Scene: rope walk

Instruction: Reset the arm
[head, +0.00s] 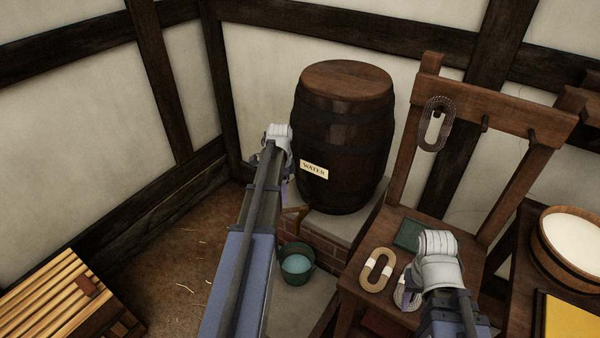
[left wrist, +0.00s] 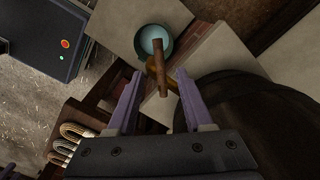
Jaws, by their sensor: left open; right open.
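My left gripper (head: 283,165) is beside the left side of the dark water barrel (head: 343,135); its fingers are mostly hidden by my arm in the head view. In the left wrist view my left gripper (left wrist: 158,72) shows two purple fingers spread apart. A wooden tap (left wrist: 160,68) appears between and beyond the fingertips, with no visible grip on it. A bucket of water (left wrist: 155,42) is below the tap; it also shows in the head view (head: 297,266). My right gripper (head: 412,288) is over the wooden seat (head: 365,297), by a pale rope coil; its fingers are partly hidden.
A tan rope coil (head: 377,270) and a green block (head: 409,235) lie on the seat. A grey coil (head: 437,125) hangs from a peg on the rack above. A tub of white contents (head: 575,240) stands at right. A slatted stand (head: 50,295) is at lower left.

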